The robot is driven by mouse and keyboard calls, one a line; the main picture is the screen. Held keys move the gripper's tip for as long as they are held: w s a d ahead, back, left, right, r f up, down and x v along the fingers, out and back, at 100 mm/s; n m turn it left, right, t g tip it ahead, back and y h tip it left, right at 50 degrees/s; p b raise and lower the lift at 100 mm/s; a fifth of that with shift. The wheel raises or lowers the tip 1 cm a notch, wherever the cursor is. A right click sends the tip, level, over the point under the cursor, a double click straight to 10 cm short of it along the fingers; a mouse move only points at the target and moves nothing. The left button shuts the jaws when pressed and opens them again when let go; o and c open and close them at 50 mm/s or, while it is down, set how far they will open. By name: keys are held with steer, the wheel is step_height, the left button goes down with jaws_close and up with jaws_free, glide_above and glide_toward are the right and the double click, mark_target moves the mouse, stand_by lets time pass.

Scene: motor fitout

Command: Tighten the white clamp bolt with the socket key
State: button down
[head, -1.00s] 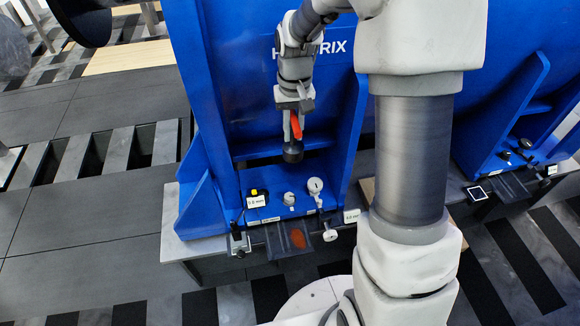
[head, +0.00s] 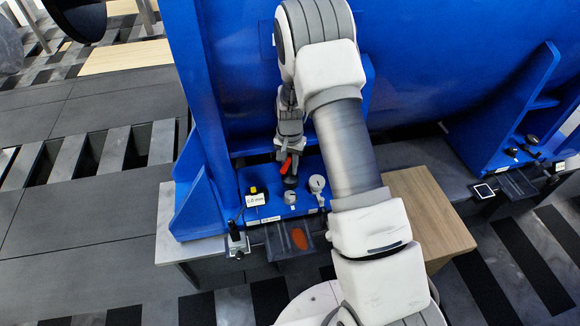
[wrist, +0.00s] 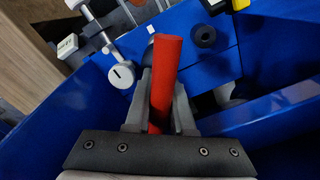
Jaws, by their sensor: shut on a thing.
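My gripper (head: 285,160) is shut on the red-handled socket key (head: 287,166), above the small blue ledge. The red handle fills the middle of the wrist view (wrist: 166,80), between the fingers. The key's dark lower end (head: 290,181) points down, just behind the white bolt (head: 291,198) in the head view. Whether they touch cannot be told. In the wrist view I cannot make out the bolt, and the key's far end is hidden behind the handle.
A white round dial (head: 317,184) stands right of the bolt. A yellow-topped black part with a white label (head: 255,200) stands left of it. A dark tray with an orange patch (head: 299,238) sits in front. Blue upright plates (head: 204,190) flank the ledge.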

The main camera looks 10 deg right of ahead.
mark_target(290, 177)
stand_by(0.3)
steer(key=n, duration=0.3)
steer(key=shift+n, duration=0.3)
steer(key=n, duration=0.4)
steer(key=shift+r, duration=0.1)
steer(key=n, duration=0.4)
steer(key=n+p, duration=0.1)
steer(key=n, duration=0.3)
step_height(290, 177, down, 6)
steer(key=b, duration=0.3)
steer(key=shift+r+b, duration=0.15)
steer(key=shift+b, duration=0.15)
steer(key=shift+f+b, duration=0.8)
steer(key=shift+f, duration=0.6)
stand_by(0.3)
steer(key=shift+a, duration=0.1)
